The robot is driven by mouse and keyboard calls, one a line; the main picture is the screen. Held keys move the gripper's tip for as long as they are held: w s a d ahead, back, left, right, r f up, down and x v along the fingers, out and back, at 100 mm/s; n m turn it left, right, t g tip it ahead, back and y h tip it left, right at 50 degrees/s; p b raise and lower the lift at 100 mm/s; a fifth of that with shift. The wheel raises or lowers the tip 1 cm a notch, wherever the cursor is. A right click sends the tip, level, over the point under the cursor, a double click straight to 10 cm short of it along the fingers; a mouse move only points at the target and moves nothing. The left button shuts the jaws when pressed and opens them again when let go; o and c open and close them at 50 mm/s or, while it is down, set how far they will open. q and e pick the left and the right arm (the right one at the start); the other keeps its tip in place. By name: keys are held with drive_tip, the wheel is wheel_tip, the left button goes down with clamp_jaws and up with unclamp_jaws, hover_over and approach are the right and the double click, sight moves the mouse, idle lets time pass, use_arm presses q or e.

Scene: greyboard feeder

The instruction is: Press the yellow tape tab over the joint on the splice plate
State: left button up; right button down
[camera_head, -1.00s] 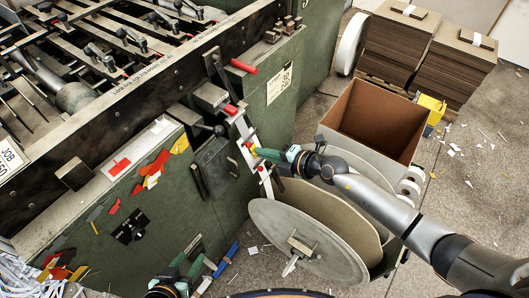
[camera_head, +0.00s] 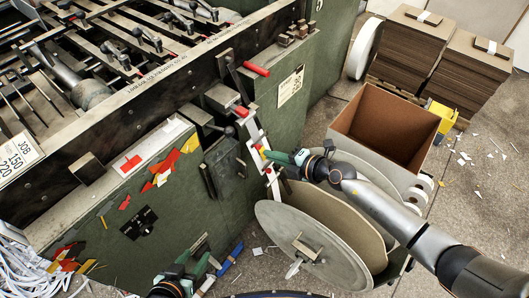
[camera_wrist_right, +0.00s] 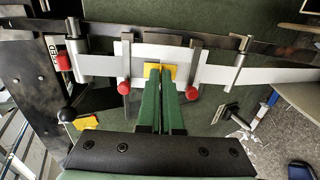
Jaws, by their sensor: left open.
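The yellow tape tab (camera_wrist_right: 172,70) lies at my right fingertips, against the pale strip on the splice plate (camera_wrist_right: 130,52). My right gripper (camera_wrist_right: 160,72) looks shut on the tab. Its green fingers cover the middle of the tab and the joint beneath, so I cannot tell how flat the tab lies. In the head view, my right gripper (camera_head: 268,154) reaches the splice plate from the right, at the green machine's side. My left gripper (camera_head: 200,262) is open, low at the bottom edge, apart from the splice plate.
Red-knobbed clamps (camera_wrist_right: 124,88) flank the tab on both sides. A large reel (camera_head: 290,225) stands below my right arm, with an open brown box (camera_head: 385,125) behind it. Cardboard stacks (camera_head: 480,70) stand at the back right.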

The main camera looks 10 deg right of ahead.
drive_tip(key=shift+w+a+f, duration=0.1)
drive_tip(key=shift+w+a, duration=0.1)
drive_tip(key=shift+w, duration=0.05)
idle(0.5)
idle(0.5)
drive_tip(key=c, duration=1)
unclamp_jaws()
